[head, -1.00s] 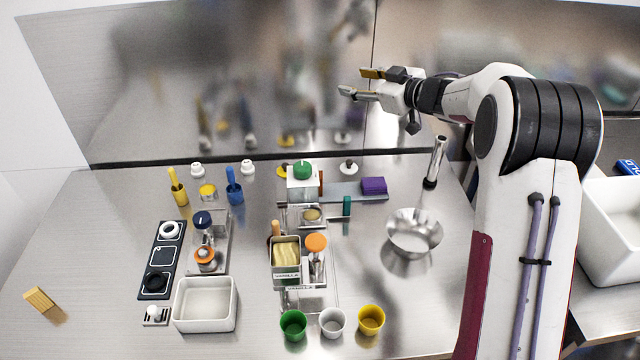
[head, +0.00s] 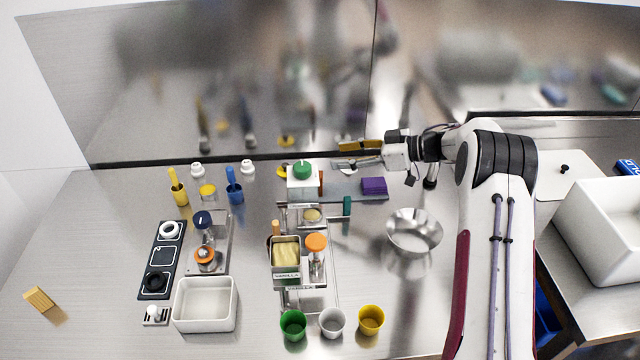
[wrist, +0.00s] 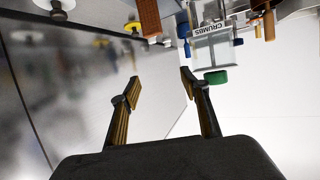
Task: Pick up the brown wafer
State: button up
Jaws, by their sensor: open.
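The brown wafer (head: 321,182) stands upright in the head view, just right of the white box with a green knob (head: 302,180); the box partly hides it. In the wrist view the brown wafer (wrist: 148,17) is at the top edge, cut off by the frame. My gripper (head: 347,155) is open and empty, above the back of the table, to the right of the wafer and higher than it. In the wrist view my gripper (wrist: 161,86) has its two fingers spread with nothing between them.
The white box carries a CRUMBS label (wrist: 208,29) in the wrist view. A purple block (head: 374,186) and a metal bowl (head: 414,232) are to the right. A steel back wall (head: 230,110) rises close behind. Machines and cups fill the table's middle.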

jog(key=shift+f, duration=0.1)
notch_tip(320, 180, down, 8)
jog(key=shift+r, duration=0.2)
jog(key=shift+w+a+f, duration=0.1)
jog(key=shift+a+f, duration=0.1)
jog(key=shift+w+a+f, duration=0.1)
jog(key=shift+w+a, duration=0.1)
jog(key=shift+a, duration=0.15)
jog(key=shift+a, duration=0.1)
dwell(0.3)
jog(key=shift+x, duration=3)
jog(key=c, duration=1)
